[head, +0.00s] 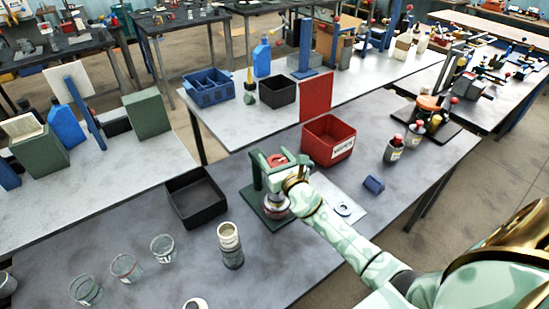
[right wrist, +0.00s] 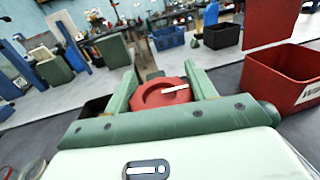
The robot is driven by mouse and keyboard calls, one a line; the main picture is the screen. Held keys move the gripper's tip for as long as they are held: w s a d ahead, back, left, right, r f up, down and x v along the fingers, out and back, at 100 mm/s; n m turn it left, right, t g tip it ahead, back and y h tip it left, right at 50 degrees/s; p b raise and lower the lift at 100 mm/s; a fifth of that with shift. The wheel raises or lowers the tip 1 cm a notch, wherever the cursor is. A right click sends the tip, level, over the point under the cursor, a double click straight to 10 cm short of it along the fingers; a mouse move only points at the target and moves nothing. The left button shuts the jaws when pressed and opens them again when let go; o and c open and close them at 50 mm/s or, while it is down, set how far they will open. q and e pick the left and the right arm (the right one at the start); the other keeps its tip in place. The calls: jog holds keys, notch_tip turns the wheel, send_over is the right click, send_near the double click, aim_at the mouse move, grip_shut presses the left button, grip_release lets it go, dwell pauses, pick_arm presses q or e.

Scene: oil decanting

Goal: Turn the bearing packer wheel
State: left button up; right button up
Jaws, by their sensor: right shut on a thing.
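The bearing packer stands on the near table with a dark green base (head: 252,205) and a round metal and red body (head: 275,203). Its red wheel (head: 277,160) is on top, partly covered by my right gripper. In the right wrist view the wheel (right wrist: 150,97) lies between the two green fingers and carries a white mark pointing right. My right gripper (head: 270,163), also seen in the right wrist view (right wrist: 161,86), is shut on the wheel from either side. My left gripper is not in view.
A black tray (head: 196,177) is left of the packer and a labelled red bin (head: 322,148) behind it. A can (head: 230,239) and several clear cups (head: 125,268) stand nearer left. A grey plate with a ring (head: 344,208) and a blue block (head: 373,185) lie right.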

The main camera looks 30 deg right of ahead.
jog(key=o, duration=1)
jog(key=shift+s, duration=0.1)
jog(key=s, duration=0.5)
jog(key=s+a, duration=0.1)
jog(key=s, duration=1)
jog(key=shift+a, duration=0.25)
